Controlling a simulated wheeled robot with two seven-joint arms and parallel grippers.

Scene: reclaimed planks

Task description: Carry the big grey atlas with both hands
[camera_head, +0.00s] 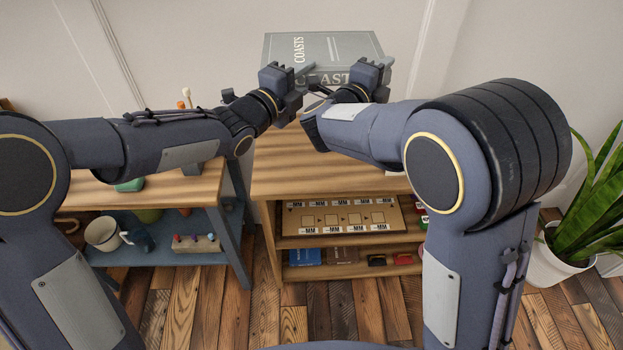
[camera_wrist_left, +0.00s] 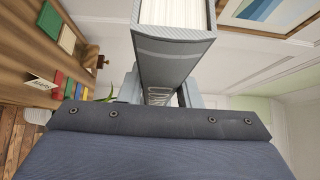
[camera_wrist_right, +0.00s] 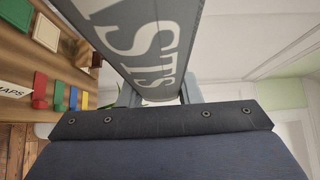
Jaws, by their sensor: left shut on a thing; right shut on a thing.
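The big grey atlas (camera_head: 345,46), with "COASTS" on its cover and spine, is at the top middle of the head view, above the back of the wooden shelf unit. My left gripper (camera_head: 302,72) is shut on its left part and my right gripper (camera_head: 385,65) on its right part. The left wrist view shows the atlas's grey edge and pale pages (camera_wrist_left: 172,50) between the fingers. The right wrist view shows its lettered spine (camera_wrist_right: 145,50) between the fingers. The atlas appears clear of the shelf top. The fingertips are partly hidden.
The wooden shelf unit (camera_head: 290,180) holds a board with "MM" labels and several small items below. A blue-framed bench (camera_head: 225,225) with a mug (camera_head: 103,235) stands left. A potted plant (camera_head: 598,190) is at right. Colored blocks and a "MAPS" card (camera_wrist_right: 14,90) show in the right wrist view.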

